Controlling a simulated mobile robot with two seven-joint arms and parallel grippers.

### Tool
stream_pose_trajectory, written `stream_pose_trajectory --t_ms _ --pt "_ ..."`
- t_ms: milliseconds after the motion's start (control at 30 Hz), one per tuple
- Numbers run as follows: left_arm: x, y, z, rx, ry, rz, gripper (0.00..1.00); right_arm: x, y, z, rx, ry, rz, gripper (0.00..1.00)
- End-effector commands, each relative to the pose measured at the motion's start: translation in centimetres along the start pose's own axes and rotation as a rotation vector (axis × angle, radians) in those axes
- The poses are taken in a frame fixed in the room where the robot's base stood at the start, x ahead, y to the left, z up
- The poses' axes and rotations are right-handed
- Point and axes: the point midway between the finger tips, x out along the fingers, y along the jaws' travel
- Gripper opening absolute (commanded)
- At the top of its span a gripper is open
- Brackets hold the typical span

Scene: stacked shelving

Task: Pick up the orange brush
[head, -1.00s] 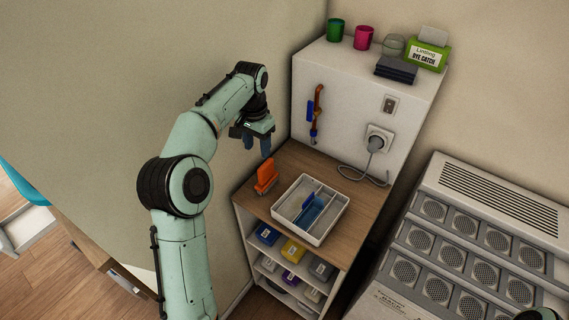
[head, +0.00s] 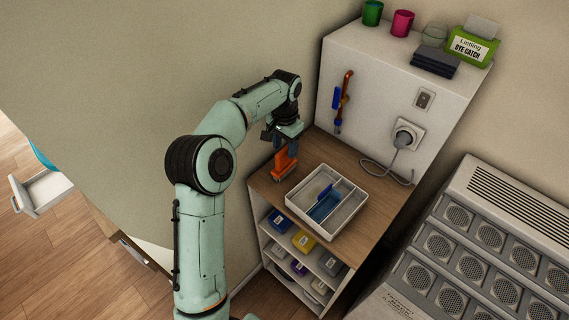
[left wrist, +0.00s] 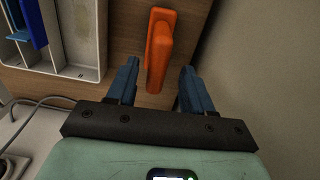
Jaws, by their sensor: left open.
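My right gripper is not in view.
The white divided tray (head: 347,222) with blue items lies close right of the brush. A wall is close on the left. A white panel with a socket (head: 406,134) and cable rises behind. Grey speaker-like racks (head: 470,265) stand at the right.

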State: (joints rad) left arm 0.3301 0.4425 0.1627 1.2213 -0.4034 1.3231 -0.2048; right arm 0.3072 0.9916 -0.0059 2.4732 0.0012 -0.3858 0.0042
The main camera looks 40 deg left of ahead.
Motion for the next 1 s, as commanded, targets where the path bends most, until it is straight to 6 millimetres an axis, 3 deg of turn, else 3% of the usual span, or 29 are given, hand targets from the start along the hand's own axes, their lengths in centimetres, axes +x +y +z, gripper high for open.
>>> stream_pose_trajectory --t_ms 33,200,533,700,1000 --pt "1.3 0.2 0.5 0.001 -0.007 0.001 0.51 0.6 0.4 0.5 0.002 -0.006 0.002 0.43" --pt "3.5 0.4 0.7 -0.001 -0.005 0.002 0.51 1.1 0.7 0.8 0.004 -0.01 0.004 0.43" --pt "4.0 0.4 0.6 0.0 -0.001 0.001 0.51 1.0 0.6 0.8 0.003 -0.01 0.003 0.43" --pt "4.0 0.4 0.6 0.0 -0.001 0.001 0.0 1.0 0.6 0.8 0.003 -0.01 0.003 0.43" --pt "3.9 0.4 0.6 0.0 -0.001 0.001 0.0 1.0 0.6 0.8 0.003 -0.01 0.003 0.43"
